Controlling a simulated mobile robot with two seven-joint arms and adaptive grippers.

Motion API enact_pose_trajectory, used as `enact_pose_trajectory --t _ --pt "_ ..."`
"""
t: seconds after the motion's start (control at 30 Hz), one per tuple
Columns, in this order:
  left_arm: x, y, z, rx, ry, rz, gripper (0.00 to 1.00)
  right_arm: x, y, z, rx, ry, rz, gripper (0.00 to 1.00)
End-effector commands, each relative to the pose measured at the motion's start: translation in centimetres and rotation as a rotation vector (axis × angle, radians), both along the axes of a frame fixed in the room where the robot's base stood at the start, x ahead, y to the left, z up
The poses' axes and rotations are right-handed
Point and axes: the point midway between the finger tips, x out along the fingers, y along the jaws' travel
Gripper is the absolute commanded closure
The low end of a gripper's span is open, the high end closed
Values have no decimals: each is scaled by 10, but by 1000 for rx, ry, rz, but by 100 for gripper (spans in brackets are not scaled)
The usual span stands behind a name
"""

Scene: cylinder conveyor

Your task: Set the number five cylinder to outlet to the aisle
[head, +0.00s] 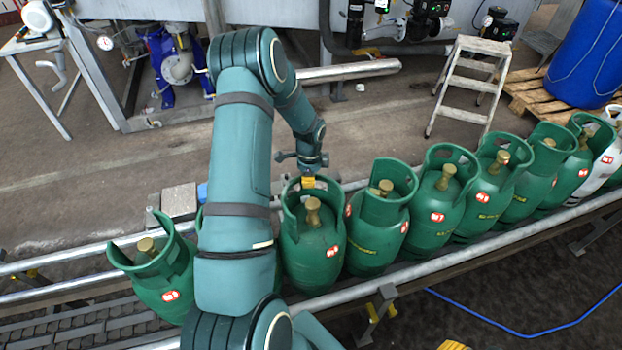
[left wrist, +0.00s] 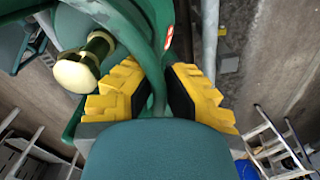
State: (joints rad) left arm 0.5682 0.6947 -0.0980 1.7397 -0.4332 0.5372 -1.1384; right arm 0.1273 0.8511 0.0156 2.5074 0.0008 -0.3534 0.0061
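My left gripper (head: 308,182) points down at the raised collar of a green gas cylinder (head: 318,262), the one just right of my arm in the head view. In the left wrist view, its yellow fingers (left wrist: 157,95) lie on both sides of the green collar (left wrist: 157,45), with the pads close against it. The cylinder stands upright in the row on the conveyor. Its brass valve (head: 312,212) shows inside the collar, and in the left wrist view (left wrist: 85,62) left of the fingers. I cannot read a number or clearly tell the outlet's direction.
More green cylinders (head: 435,212) stand close on the right, with a white one (head: 606,165) at the far end. Another (head: 165,280) stands left of my arm, which partly hides one more. Rails (head: 440,262) edge the conveyor. The aisle behind holds a step stool (head: 466,88).

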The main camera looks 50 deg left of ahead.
Motion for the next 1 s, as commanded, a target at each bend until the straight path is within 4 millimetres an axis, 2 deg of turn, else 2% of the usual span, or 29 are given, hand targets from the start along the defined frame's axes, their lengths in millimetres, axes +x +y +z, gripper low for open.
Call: enact_pose_trajectory --t 0.3,0.33,0.4,0.77,0.87,1.0 --pt "-3 0 -2 -2 9 3 100 0 0 0 0 0 0 53" --pt "-3 0 -2 -2 9 3 81 0 0 0 0 0 0 53" --pt "-3 0 -2 -3 8 2 61 0 0 0 0 0 0 53" --pt "-1 0 3 -1 2 0 61 0 0 0 0 0 0 53" --pt "0 0 13 0 0 1 61 0 0 0 0 0 0 53" --pt "0 0 39 1 -2 2 61 0 0 0 0 0 0 53"
